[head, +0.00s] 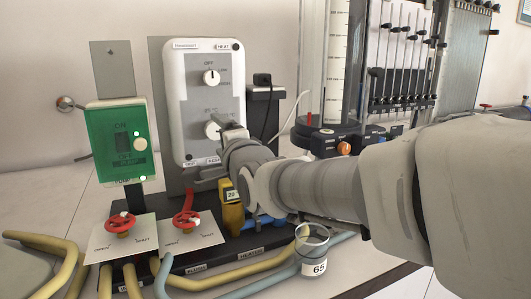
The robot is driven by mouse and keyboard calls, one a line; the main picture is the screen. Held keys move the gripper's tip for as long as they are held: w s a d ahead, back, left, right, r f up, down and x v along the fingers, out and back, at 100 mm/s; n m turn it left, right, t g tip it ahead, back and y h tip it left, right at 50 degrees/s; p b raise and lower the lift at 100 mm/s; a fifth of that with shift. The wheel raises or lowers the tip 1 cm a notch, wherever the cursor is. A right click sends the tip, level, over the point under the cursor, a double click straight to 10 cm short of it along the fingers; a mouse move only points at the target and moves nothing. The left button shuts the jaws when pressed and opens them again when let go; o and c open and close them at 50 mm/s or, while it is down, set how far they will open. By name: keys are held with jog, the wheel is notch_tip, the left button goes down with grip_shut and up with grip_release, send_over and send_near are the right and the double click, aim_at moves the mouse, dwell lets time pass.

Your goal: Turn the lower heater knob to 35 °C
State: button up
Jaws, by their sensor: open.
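The white heater box (176,110) with a grey face stands upright at centre left. Its lower knob (210,130) is white and sits below a small °C label that is hard to read. My gripper (214,152) is in front of the lower part of the box, with its jaws apart. One finger reaches up close beside the lower knob and partly covers it; the other is near the box's bottom edge. I cannot tell whether the gripper touches the knob. The lower knob's pointer is not clear to see.
The heater's upper knob (211,77) has its mark upward at OFF. A green switch box (120,142) is at left. Red valve wheels (121,222) and yellow pipes lie below. A beaker marked 65 (312,250) stands under my arm. A manometer board (405,60) is at right.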

jog(key=p+v, duration=0.2)
jog(key=v, duration=1.2)
